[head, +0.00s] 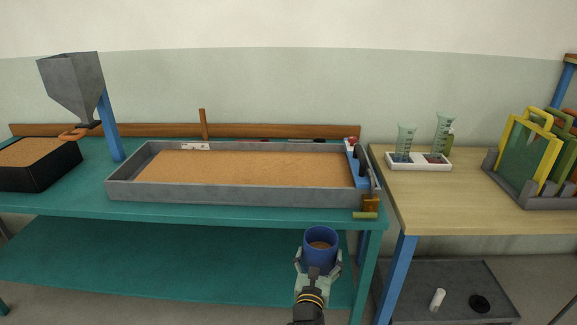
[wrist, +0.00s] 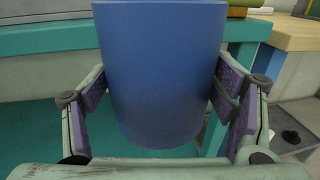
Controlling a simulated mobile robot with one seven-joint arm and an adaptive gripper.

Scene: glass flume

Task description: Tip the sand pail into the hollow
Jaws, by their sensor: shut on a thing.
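A blue pail (head: 320,259) with sand inside is held upright in my gripper (head: 319,264), in front of the teal bench's front edge near its right end. In the wrist view the pail (wrist: 160,70) fills the middle, with the purple-padded fingers of my gripper (wrist: 160,95) pressed on both sides. A long grey tray (head: 250,196) of brown sand (head: 245,168) lies on the teal bench, behind and to the left of the pail. I cannot make out a hollow in the sand from the head view.
A grey hopper (head: 73,86) stands over a black sand box (head: 50,175) at the left. A wooden table (head: 470,206) on the right carries a white tray (head: 418,165) with cylinders and a rack of coloured frames (head: 535,155). A brass-coloured fitting (head: 369,203) sits at the tray's right end.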

